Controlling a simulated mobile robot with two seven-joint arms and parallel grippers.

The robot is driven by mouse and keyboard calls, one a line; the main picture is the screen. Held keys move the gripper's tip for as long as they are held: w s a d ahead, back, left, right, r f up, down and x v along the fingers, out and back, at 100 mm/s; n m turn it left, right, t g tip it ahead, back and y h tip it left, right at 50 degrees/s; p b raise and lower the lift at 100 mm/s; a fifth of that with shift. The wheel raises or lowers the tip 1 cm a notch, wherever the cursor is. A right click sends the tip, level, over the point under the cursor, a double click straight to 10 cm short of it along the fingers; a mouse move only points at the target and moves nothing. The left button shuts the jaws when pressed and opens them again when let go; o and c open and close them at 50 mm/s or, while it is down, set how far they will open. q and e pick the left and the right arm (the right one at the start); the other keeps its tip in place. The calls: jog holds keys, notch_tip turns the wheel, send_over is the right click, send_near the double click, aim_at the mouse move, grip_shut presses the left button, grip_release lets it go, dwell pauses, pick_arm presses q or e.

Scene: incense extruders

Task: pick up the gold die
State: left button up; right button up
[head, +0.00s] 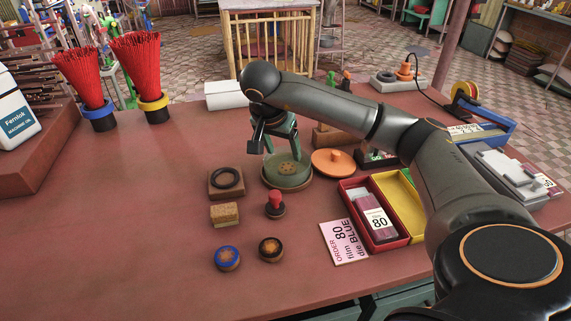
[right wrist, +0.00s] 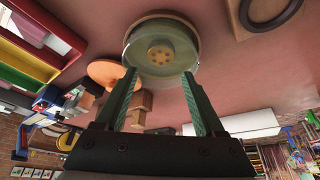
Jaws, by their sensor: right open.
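A gold die (head: 288,168), a small round disc with dark holes, lies inside a round greenish glass dish (head: 270,178) at the middle of the table. In the right wrist view the gold die (right wrist: 161,55) sits in the middle of the dish (right wrist: 132,50). My right gripper (head: 282,150) is over the far part of the dish, pointing down. In the right wrist view its green fingers (right wrist: 159,73) are spread apart and empty, with the die beyond the gap between the tips. My left gripper is out of view.
A black ring on a wooden block (head: 226,194) stands left of the dish, and a red-knobbed stamp (head: 275,199) in front. An orange lid (head: 333,171) and a red box (head: 350,190) are to the right. The table's left part (head: 120,220) is clear.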

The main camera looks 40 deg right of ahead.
aim_at(287, 168)
jog(key=shift+a+x, duration=0.15)
jog(key=shift+x, duration=1.55)
jog(key=shift+a+x, duration=0.15)
jog(key=shift+x, duration=1.55)
jog(key=shift+s+f, duration=0.1)
grip_shut()
